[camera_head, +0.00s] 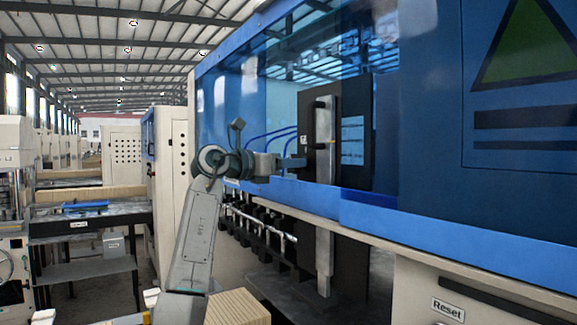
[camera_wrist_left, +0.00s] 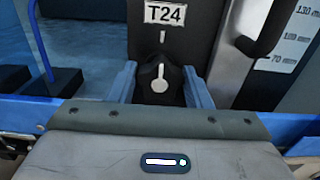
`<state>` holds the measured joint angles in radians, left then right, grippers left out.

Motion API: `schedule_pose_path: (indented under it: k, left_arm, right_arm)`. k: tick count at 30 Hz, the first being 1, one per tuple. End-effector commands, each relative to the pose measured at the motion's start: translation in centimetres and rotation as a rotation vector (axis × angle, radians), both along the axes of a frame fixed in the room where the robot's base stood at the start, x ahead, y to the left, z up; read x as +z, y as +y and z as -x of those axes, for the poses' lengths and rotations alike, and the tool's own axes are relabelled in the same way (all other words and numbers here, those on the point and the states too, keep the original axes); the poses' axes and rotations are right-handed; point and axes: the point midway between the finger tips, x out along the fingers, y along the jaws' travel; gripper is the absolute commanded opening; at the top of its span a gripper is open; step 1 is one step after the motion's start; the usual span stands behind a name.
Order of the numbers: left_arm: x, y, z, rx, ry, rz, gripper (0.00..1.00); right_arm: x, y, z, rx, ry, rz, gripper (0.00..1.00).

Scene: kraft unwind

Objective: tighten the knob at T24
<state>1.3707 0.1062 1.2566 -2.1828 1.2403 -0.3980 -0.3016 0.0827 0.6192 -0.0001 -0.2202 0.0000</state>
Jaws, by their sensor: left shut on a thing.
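The T24 label (camera_wrist_left: 165,13) is on a dark upright panel in the left wrist view. Below it is a black knob (camera_wrist_left: 160,86) with a light pointer that stands about upright, under a short white mark on the panel. My left gripper (camera_wrist_left: 160,78) has one blue-grey finger on each side of the knob and is shut on it. In the head view my left gripper (camera_head: 291,162) reaches from the left to the dark panel (camera_head: 308,118), and the knob is hidden there. My right gripper is not in view.
A black handle (camera_wrist_left: 262,30) stands out right of the knob, beside a millimetre scale (camera_wrist_left: 290,50). A blue machine rail (camera_head: 400,216) runs below the panel. A wooden block (camera_head: 238,308) is at the bottom. A table (camera_head: 85,222) stands far left.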

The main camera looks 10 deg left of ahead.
Motion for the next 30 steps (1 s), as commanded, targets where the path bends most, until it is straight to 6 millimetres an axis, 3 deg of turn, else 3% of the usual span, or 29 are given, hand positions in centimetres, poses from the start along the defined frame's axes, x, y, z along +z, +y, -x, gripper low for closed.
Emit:
schedule_pose_path:
  k: [8,9,12,23,30]
  left_arm:
    - [0.1,0.0,0.0,0.0,-0.014,-0.013,0.22]
    - [0.1,0.0,0.0,0.0,-0.014,-0.013,0.47]
    - [0.1,0.0,0.0,0.0,-0.014,-0.013,0.66]
    - [-0.1,0.3,0.3,0.001,-0.013,-0.012,0.67]
    - [-0.5,3.1,3.0,0.004,-0.018,-0.014,0.67]
  right_arm:
    - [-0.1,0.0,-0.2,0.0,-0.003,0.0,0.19]
    - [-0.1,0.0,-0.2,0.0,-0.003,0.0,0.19]
    - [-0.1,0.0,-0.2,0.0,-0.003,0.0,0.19]
    - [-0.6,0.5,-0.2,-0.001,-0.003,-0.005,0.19]
    - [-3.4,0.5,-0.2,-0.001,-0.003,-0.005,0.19]
